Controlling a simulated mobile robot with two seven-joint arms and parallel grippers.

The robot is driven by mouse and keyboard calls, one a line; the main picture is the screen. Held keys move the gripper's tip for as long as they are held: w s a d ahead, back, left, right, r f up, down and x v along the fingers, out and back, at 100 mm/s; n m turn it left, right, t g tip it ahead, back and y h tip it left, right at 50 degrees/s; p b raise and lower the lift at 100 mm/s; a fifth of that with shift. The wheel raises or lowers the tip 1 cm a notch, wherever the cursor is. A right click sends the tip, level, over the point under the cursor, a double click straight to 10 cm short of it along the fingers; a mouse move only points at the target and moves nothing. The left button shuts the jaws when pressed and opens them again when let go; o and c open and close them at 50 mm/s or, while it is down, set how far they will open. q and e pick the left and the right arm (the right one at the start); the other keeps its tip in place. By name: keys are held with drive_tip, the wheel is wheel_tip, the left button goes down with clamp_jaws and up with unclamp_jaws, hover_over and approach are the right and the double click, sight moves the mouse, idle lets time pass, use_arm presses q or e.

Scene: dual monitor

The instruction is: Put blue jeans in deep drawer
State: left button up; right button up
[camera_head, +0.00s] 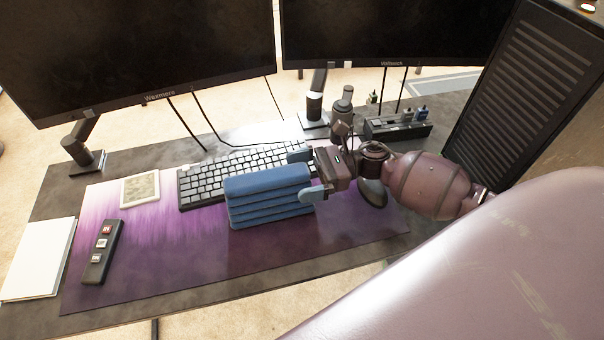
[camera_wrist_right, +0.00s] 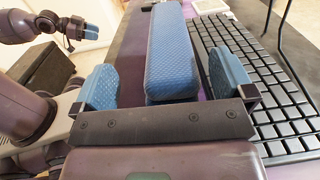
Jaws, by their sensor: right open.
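The folded blue jeans (camera_head: 268,197) lie as a thick layered bundle on the purple desk mat, in front of the keyboard. My right gripper (camera_head: 308,174) is open at the right end of the jeans. In the right wrist view the jeans (camera_wrist_right: 172,55) extend away between its two blue finger pads (camera_wrist_right: 165,82), with gaps on both sides. My left gripper (camera_wrist_right: 76,30) shows only in the right wrist view, at the upper left, away from the jeans; its opening is unclear. I cannot make out a deep drawer for certain.
The keyboard (camera_head: 205,183) is close behind the jeans. Two monitors (camera_head: 150,50) stand at the back, a black slatted tower (camera_head: 525,75) at the right. A remote (camera_head: 102,252) and white book (camera_head: 38,262) lie left. A dark box-like thing (camera_wrist_right: 38,75) shows below my left gripper.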

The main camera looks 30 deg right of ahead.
drive_tip(key=b+v, duration=0.1)
drive_tip(key=v, duration=1.1)
